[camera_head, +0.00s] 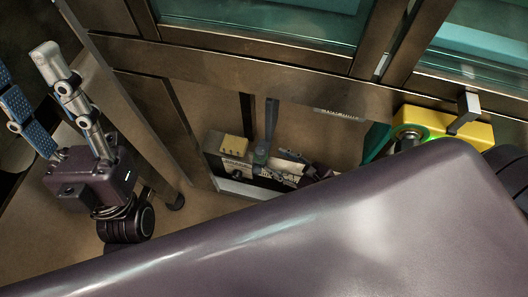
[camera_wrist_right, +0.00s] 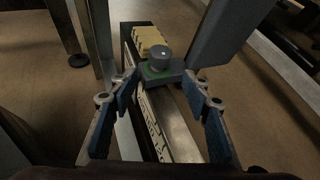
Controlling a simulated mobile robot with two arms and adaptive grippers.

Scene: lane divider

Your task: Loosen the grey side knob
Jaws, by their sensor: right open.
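The grey round knob (camera_wrist_right: 161,57) sits on a grey block with a green patch, on top of a dark rail with a white lettered label (camera_wrist_right: 158,120). In the head view the knob (camera_head: 261,153) is small. My right gripper (camera_wrist_right: 160,83) is open. Its two blue-padded fingers are spread, with the knob ahead between them, apart from the tips. In the head view my right gripper (camera_head: 292,160) is small and partly hidden behind a large purple surface. My left gripper (camera_head: 42,88) is at the far left, its fingers apart and empty.
A yellow block (camera_wrist_right: 147,38) stands on the rail just beyond the knob. A grey upright (camera_wrist_right: 225,40) rises right of the knob. Metal frame beams (camera_head: 250,72) cross the head view. A yellow unit (camera_head: 440,122) with a grey handle is at right. Floor is clear beside the rail.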

